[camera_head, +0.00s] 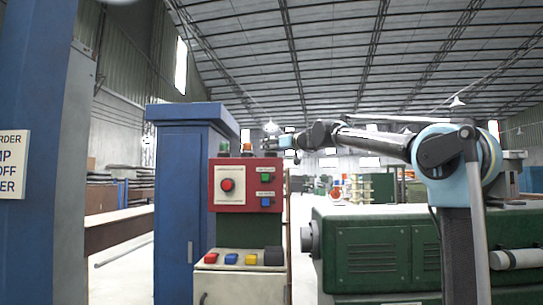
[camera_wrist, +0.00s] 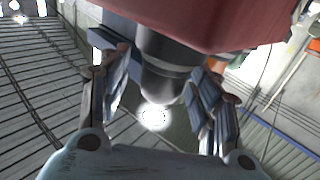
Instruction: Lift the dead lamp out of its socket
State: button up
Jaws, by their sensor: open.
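A dark, unlit lamp (camera_wrist: 163,85) stands out from the red control box (camera_wrist: 200,22), upside down in the wrist view. Its base ends in a dark collar (camera_wrist: 170,50) against the box, which looks like its socket. My gripper (camera_wrist: 160,98) is open, with one finger on each side of the lamp. A gap shows at the left finger; I cannot tell whether the right finger touches. In the head view my gripper (camera_head: 274,143) is at the top right of the red control box (camera_head: 227,186), and the lamp there is hardly discernible.
A green machine (camera_head: 385,250) stands at right. A bright glow (camera_wrist: 154,117) shows beyond the lamp's tip.

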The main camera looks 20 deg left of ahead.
jog(key=shift+a, duration=0.1)
jog(key=c, duration=1.2)
jog(key=shift+o, duration=0.2)
jog(key=shift+r, duration=0.1)
